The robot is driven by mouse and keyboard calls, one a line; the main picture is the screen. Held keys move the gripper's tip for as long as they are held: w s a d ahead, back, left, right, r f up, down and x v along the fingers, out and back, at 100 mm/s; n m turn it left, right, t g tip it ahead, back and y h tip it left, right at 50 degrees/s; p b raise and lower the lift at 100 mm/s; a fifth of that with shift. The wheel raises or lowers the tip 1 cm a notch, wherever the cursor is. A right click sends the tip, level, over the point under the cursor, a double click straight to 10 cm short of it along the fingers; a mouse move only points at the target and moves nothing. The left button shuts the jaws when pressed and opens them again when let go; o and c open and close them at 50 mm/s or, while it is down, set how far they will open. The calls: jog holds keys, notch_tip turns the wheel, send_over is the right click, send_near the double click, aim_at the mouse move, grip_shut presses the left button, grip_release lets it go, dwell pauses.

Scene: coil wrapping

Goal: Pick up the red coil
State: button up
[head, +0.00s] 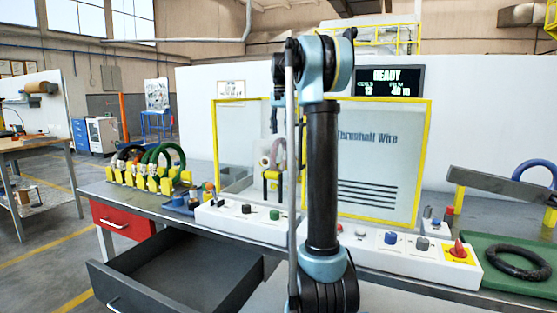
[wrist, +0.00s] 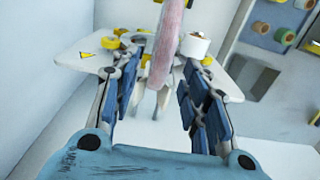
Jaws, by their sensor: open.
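The red coil, pinkish red in this light, stands upright inside the yellow-framed machine. In the wrist view the coil (wrist: 164,45) rises edge-on near the top centre, and its upper part is cut off by the picture edge. In the head view a small part of the coil (head: 279,150) shows just left of my arm. My gripper (wrist: 161,72) is open, its blue-padded fingers on either side of the coil's lower part in the picture. I cannot tell whether they touch it. In the head view my arm hides the gripper.
A white spool (wrist: 194,45) sits close right of the coil. The machine's yellow frame (head: 426,165) and clear panels surround the work space. A rack of coils (head: 150,175) stands left, above an open drawer (head: 180,285). A black coil (head: 516,262) lies on a green mat (head: 485,245) at right.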

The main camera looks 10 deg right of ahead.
aim_at(280, 140)
jog(key=shift+s+a+f, duration=0.1)
jog(key=shift+a+f, duration=0.05)
jog(key=shift+f, duration=1.25)
jog(key=shift+a+f, duration=0.15)
jog(key=shift+f, duration=1.2)
jog(key=shift+c, duration=0.6)
grip_shut()
